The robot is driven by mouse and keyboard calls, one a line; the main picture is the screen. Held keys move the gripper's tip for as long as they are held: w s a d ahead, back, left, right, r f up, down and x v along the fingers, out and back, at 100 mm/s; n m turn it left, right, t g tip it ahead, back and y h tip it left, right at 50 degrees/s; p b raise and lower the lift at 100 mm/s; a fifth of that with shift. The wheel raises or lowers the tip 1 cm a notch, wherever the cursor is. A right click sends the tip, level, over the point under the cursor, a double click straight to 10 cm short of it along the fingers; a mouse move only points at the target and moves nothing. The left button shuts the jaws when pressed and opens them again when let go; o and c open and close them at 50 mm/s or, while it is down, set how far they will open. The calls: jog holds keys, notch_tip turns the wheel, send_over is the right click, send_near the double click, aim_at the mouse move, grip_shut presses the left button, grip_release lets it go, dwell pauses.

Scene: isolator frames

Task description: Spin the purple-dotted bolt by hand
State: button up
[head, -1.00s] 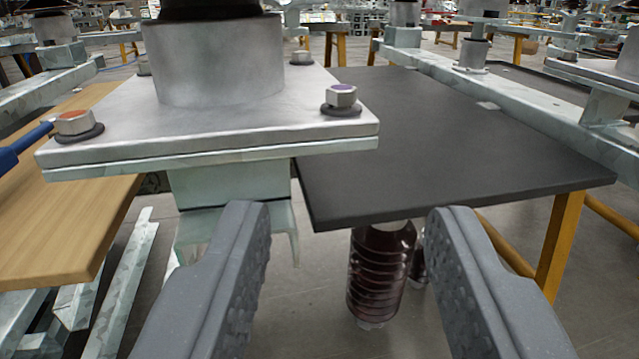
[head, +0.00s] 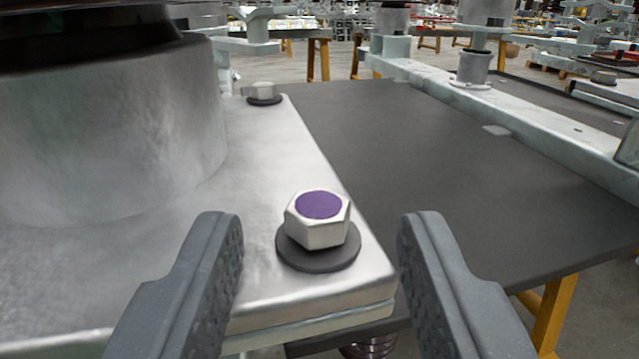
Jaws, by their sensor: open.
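The purple-dotted bolt (head: 318,221) is a silver hex head with a purple disc on top. It sits upright on a dark round washer (head: 318,254) near the front right corner of the metal flange plate (head: 255,290). My gripper (head: 320,240) is open, with one grey finger on each side of the bolt in the picture. The fingers appear apart from the bolt, with a gap on both sides. Nothing is between the fingertips except the view of the bolt and plate.
A large metal cylinder (head: 110,130) rises from the plate at left. Another bolt (head: 264,92) sits at the plate's far corner. A dark tabletop (head: 450,170) on yellow legs (head: 553,312) lies to the right. A galvanized beam (head: 520,125) runs behind it.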

jog(key=shift+w+a, duration=0.1)
jog(key=shift+w, duration=0.55)
grip_shut()
jog(key=shift+h+b, duration=0.3)
jog(key=shift+b, duration=0.05)
jog(key=shift+a+m+h+b, duration=0.25)
jog(key=shift+m+h+b, duration=0.6)
jog(key=shift+h, duration=0.25)
jog(key=m+h+b, duration=0.1)
jog(key=h+b, duration=0.1)
jog(key=m+g+h+b, duration=0.1)
jog(key=m+h+b, duration=0.1)
jog(key=shift+a+h, duration=0.2)
jog(key=shift+h, duration=0.1)
